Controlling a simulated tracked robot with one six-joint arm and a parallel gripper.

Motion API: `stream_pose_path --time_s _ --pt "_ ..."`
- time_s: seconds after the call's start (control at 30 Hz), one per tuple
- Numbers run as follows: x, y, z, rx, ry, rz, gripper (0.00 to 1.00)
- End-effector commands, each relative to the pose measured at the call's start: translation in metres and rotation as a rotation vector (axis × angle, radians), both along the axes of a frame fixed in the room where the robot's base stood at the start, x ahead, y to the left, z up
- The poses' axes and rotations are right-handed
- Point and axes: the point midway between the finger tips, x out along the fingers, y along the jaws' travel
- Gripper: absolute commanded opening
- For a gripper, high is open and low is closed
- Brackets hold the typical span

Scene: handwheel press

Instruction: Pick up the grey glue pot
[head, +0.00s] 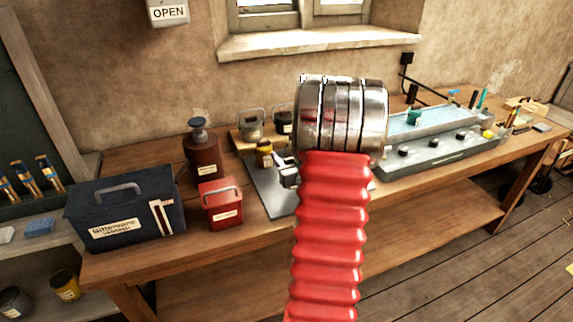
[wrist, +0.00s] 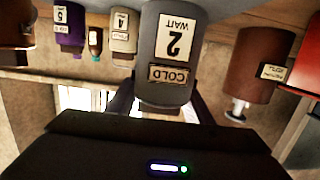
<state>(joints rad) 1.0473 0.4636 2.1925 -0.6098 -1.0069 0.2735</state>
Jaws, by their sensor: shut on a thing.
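In the wrist view, which is upside down, a grey pot (wrist: 167,95) with the labels "2 WAIT" and "COLD" fills the middle. My gripper (wrist: 165,107) is shut on it, with dark fingers showing at either side of the pot's top end. The exact contact is hidden, and so is the pot's base, cut off by the picture edge. In the head view, a small metal part of my gripper (head: 286,172) shows left of my red arm over the bench. My arm hides most of the gripper and the held pot there.
A yellow pot (head: 264,153) and grey pots (head: 250,126) stand behind the gripper. A brown pump bottle (head: 204,160), red box (head: 221,204) and dark blue case (head: 120,215) are to the left. A grey-green bath unit (head: 440,145) is to the right.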

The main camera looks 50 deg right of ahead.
Motion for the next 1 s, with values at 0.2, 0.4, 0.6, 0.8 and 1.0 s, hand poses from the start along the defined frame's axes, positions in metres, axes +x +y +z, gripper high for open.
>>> stream_pose_path --time_s 0.2,0.4,0.6,0.8,1.0 --pt "0.000 0.000 0.038 -0.006 -0.005 0.000 0.00" --pt "0.000 0.000 0.060 -0.004 -0.002 0.000 0.00" --pt "0.000 0.000 0.068 -0.002 -0.002 0.000 0.00" --pt "0.000 0.000 0.068 -0.001 -0.002 0.000 0.00" --pt "0.000 0.000 0.068 -0.001 -0.002 0.000 0.00"
